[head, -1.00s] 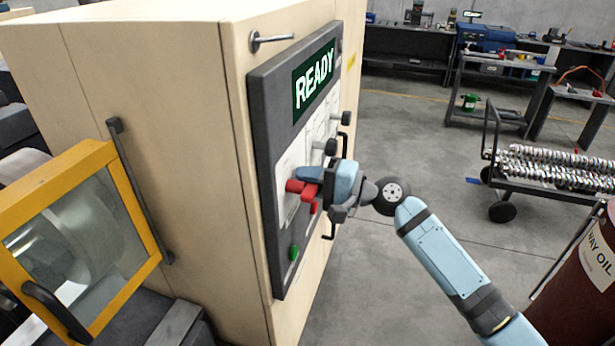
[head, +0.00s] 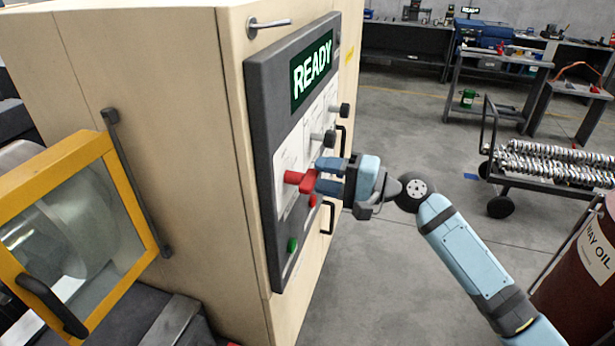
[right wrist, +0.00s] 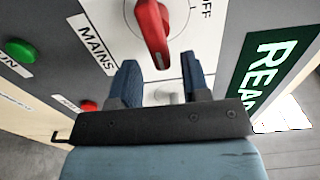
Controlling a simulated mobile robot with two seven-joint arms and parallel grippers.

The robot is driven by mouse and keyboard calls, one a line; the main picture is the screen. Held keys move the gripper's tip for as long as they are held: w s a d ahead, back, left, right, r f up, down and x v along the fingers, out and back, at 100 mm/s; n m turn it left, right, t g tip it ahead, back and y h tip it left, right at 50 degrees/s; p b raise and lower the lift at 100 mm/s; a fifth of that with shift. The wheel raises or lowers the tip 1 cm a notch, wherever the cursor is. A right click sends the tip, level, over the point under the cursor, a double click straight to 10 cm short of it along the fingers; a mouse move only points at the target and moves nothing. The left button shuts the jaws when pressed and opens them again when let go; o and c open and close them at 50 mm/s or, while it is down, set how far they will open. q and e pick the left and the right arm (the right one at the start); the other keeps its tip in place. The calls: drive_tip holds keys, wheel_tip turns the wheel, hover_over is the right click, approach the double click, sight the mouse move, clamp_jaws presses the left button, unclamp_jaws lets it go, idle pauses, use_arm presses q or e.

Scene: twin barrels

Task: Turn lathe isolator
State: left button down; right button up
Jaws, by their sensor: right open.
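The red isolator handle (head: 302,181) sticks out from the dark control panel on the lathe cabinet. In the right wrist view the red handle (right wrist: 153,32) is on a white plate marked MAINS, with OFF at its upper right. My right gripper (head: 323,174) is open at the panel, its blue fingers on either side of the handle's outer end in the head view. In the right wrist view the fingers (right wrist: 158,72) are spread, with the handle's tip near the gap between them. Contact cannot be told. My left gripper is not in view.
The panel has a green READY display (head: 312,70), a green button (head: 292,245), a red button (head: 312,201) and black knobs (head: 329,137). A yellow-framed door (head: 75,160) is at left. A rod cart (head: 560,165) and dark red WAY OIL barrel (head: 590,250) stand right.

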drive_tip(key=b+v, duration=0.2)
drive_tip(key=v, duration=0.7)
drive_tip(key=shift+s+d, duration=0.15)
drive_tip(key=s+d+f+t+h, duration=0.1)
drive_tip(key=s+f+t+h, duration=0.25)
drive_tip(key=f, duration=0.85)
drive_tip(key=s+d+f+t+h, duration=0.1)
drive_tip(key=s+f+t+h, duration=0.2)
drive_tip(key=f, duration=0.8)
drive_tip(key=s+d+f+n+h, duration=0.2)
drive_tip(key=s+f+n+h, duration=0.1)
drive_tip(key=s+f, duration=0.4)
drive_tip(key=s+d+f+n+g+h, duration=0.1)
drive_tip(key=s+d+f+n+h, duration=0.2)
drive_tip(key=s+f, duration=0.5)
drive_tip(key=s+h+p, duration=0.1)
drive_tip(key=s, duration=0.3)
drive_tip(key=shift+f+n, duration=0.2)
drive_tip(key=shift+n, duration=0.2)
